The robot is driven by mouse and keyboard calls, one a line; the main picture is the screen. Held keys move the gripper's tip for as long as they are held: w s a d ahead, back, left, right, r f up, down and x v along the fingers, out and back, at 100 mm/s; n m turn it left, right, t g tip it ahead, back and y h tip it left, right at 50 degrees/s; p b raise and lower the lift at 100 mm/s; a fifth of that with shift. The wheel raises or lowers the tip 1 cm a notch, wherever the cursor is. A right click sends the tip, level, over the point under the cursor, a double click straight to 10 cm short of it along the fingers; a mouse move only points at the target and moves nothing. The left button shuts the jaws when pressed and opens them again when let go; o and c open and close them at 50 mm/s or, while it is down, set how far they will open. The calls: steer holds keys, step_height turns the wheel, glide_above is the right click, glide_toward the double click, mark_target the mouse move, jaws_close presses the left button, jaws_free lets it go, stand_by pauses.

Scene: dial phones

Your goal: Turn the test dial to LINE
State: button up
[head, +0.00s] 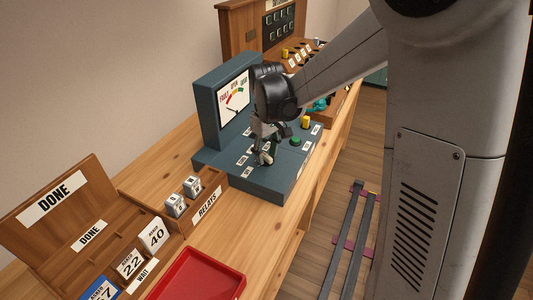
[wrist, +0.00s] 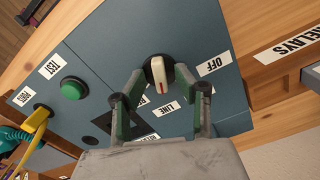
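The test dial (wrist: 156,72) is a white bar knob on a black round base on the blue-grey console (head: 268,180). Its red mark faces the lower part of the wrist view, toward the LINE label (wrist: 167,109). The OFF label (wrist: 215,63) lies to the right of the knob. My gripper (wrist: 158,74) has its two green-lined fingers apart, one on each side of the knob. I cannot tell whether they touch it. In the head view my gripper (head: 265,157) is low over the console and hides most of the dial.
A green button (wrist: 74,88) and a yellow plug (wrist: 38,122) are left of the dial. The meter (head: 234,95) stands upright behind. The RELAYS box (head: 208,200) and a red tray (head: 200,278) are nearer on the bench.

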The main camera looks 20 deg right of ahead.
mark_target(267, 156)
step_height(267, 156, up, 12)
stand_by(0.5)
stand_by(0.3)
steer(key=s+m+t, duration=0.4)
steer(key=s+t, duration=0.3)
steer(key=s, duration=1.6)
steer(key=shift+m, duration=0.3)
